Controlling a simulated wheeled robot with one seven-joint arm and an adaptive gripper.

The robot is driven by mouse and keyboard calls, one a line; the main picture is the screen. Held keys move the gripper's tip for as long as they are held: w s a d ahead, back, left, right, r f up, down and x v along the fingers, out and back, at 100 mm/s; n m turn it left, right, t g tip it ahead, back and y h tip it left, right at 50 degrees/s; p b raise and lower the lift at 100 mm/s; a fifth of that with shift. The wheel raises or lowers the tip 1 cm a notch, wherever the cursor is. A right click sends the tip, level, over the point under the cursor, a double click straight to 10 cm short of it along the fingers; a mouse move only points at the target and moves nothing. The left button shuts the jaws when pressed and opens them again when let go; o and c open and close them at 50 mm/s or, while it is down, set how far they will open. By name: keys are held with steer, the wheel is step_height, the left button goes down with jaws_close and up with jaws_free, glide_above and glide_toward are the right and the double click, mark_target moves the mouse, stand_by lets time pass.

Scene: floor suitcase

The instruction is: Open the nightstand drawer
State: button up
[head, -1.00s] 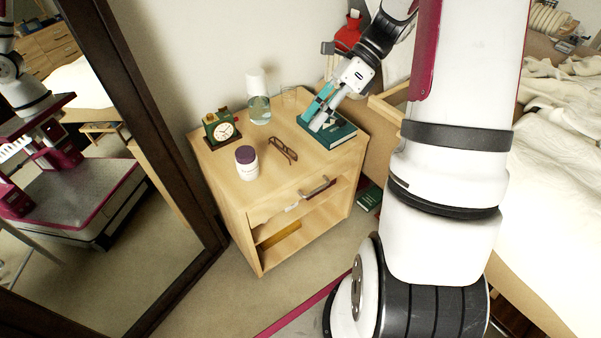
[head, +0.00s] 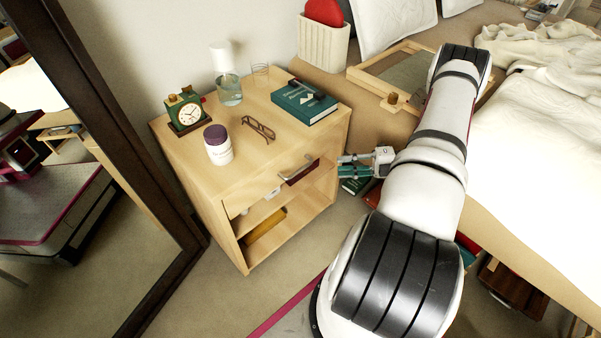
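The wooden nightstand (head: 232,183) stands against the wall, left of my arm. Its pale upper front bears a metal bar handle (head: 297,168), with a dark red patch just below it. No drawer clearly stands out from the front. My gripper (head: 341,166) is just right of the nightstand's front right corner, lower than its top, with its fingers pointing left. The fingers look parted with nothing between them. The gripper is apart from the handle.
On the top are a clock (head: 187,112), a jar (head: 218,146), glasses (head: 258,129), a bottle (head: 229,88), a clear glass (head: 260,74) and a green book (head: 305,102). A mirror (head: 110,130) stands left, the bed (head: 540,170) right.

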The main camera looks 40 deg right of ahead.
mark_target(301, 168)
steer(key=b+x, duration=0.2)
steer(key=x, duration=1.1)
steer(key=shift+w+a, duration=0.25)
jaws_close()
